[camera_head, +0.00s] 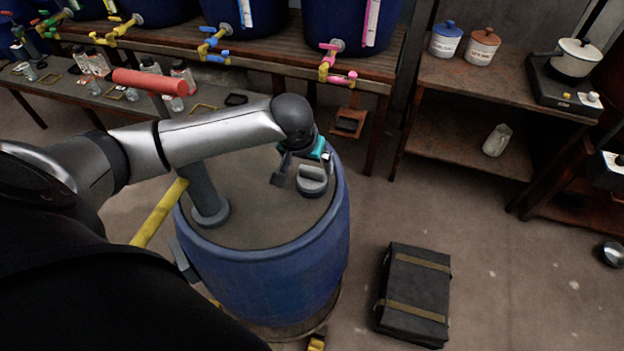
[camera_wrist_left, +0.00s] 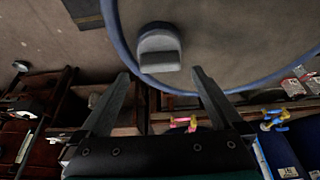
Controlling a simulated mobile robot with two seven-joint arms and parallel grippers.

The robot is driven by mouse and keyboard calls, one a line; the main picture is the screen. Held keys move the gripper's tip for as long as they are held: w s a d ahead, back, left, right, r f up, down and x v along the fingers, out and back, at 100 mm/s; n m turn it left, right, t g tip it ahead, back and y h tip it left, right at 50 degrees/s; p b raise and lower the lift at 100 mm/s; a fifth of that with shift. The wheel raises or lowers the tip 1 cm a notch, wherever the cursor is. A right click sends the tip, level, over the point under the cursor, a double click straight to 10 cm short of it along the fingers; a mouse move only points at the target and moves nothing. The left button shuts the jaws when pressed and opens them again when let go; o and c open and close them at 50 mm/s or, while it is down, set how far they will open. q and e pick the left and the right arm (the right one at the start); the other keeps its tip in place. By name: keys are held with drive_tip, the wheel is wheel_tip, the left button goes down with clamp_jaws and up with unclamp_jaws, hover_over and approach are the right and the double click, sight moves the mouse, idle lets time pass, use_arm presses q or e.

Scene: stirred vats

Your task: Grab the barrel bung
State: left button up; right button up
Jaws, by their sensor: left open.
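The barrel bung (camera_head: 313,182) is a grey round plug with a raised grip bar, seated in the lid of the blue barrel (camera_head: 275,285) near its right rim. It also shows in the left wrist view (camera_wrist_left: 159,48), beyond the fingertips and between their lines. My left gripper (camera_head: 287,182) is just left of the bung in the head view, apart from it as the wrist view shows. Its two fingers are spread with nothing between them (camera_wrist_left: 158,75). My right gripper is not in view.
A grey post (camera_head: 205,195) with a yellow bar (camera_head: 160,212) and a red handle (camera_head: 150,82) rises from the barrel lid. A bench (camera_head: 285,52) with blue vats and taps stands behind. A black case (camera_head: 415,293) lies on the floor at right.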

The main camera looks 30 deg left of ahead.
sight(312, 168)
use_arm(q)
drive_tip(key=shift+b+x, duration=0.95)
drive_tip(key=shift+x, duration=1.75)
drive_tip(key=shift+w, duration=0.2)
drive_tip(key=shift+c, duration=0.4)
drive_tip(key=shift+r, duration=0.1)
drive_tip(key=c, duration=1)
drive_tip(key=shift+r, duration=0.15)
